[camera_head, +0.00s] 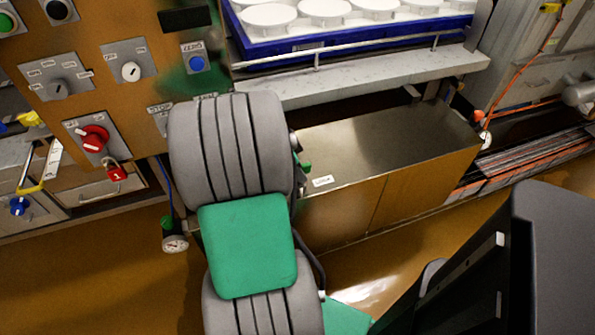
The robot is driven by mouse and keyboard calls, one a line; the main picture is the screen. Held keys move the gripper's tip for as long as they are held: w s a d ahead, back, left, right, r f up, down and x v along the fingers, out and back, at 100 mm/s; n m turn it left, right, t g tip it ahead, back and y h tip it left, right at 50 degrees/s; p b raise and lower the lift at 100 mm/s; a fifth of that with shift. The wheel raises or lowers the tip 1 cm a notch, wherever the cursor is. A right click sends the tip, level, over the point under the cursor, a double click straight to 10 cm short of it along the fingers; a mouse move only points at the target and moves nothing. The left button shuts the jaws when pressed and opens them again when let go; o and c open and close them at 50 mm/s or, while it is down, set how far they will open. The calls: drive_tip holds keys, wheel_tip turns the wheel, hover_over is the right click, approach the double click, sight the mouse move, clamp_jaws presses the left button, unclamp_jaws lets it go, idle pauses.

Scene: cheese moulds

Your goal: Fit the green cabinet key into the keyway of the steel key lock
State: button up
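My grey and green arm fills the middle of the view and hides part of the control panel (105,28). My gripper cannot be made out; it seems to be behind the arm. I cannot pick out the green cabinet key for certain. A small green bit shows at the right edge of the arm, but I cannot tell whether it is the key or part of my arm. No steel key lock can be clearly identified. The panel carries steel plates with a dark rotary switch (58,89) and a white knob (131,71).
A red rotary switch (94,138) with a red padlock (115,172) sits low on the panel. A blue tray (290,45) of white moulds stands on a shelf (370,72) above a steel-topped cabinet (390,140). A gauge (174,243) hangs left of my arm. Brown floor is open below.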

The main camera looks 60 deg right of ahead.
drive_tip(key=shift+o, duration=1.2)
drive_tip(key=shift+r, duration=0.15)
drive_tip(key=p+v, duration=0.2)
drive_tip(key=v, duration=1)
